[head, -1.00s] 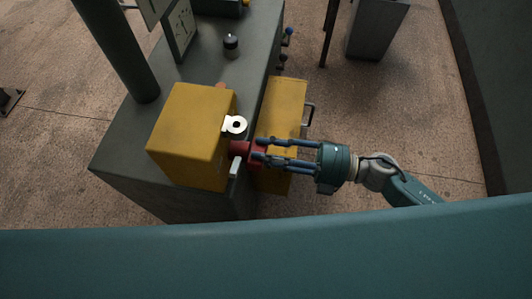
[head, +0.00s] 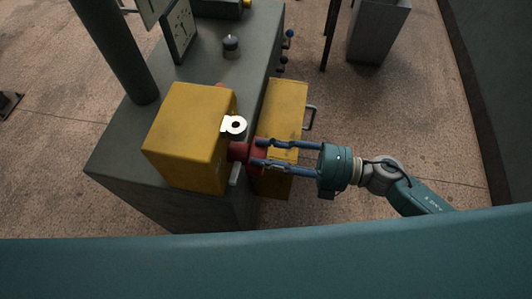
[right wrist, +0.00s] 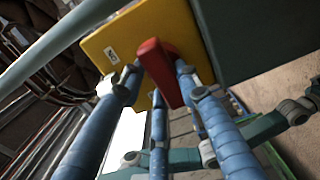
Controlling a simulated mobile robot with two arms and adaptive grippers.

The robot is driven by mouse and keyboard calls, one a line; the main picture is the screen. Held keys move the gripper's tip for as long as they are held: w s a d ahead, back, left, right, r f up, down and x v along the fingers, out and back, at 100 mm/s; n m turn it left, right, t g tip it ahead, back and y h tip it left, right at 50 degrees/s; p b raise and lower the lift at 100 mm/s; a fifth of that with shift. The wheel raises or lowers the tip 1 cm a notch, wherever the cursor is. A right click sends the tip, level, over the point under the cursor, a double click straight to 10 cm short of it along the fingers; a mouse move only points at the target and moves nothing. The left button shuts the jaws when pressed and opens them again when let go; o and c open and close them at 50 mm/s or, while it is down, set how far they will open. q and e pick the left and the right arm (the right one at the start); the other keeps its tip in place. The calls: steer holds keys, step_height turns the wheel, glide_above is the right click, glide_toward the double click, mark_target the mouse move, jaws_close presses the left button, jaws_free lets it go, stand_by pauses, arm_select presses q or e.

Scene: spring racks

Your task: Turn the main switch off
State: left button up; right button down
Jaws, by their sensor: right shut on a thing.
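The main switch is a red rotary handle (head: 252,152) on the side of a yellow box (head: 187,138), which sits on a grey bench. My right gripper (head: 262,152) reaches in from the right with its blue fingers shut on the red handle. In the right wrist view the red handle (right wrist: 160,72) stands out from the yellow face (right wrist: 135,40), with the fingers on either side of it. The fingers hide part of the handle. My left gripper is not in view.
A white round tag (head: 236,124) sticks out from the box just above the handle. A second yellow box (head: 283,110) with a metal handle (head: 310,117) is beside the bench. A black knob (head: 231,43) is on the bench top (head: 200,66).

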steer(key=c, duration=1.2)
jaws_free()
steer(key=v, duration=1.2)
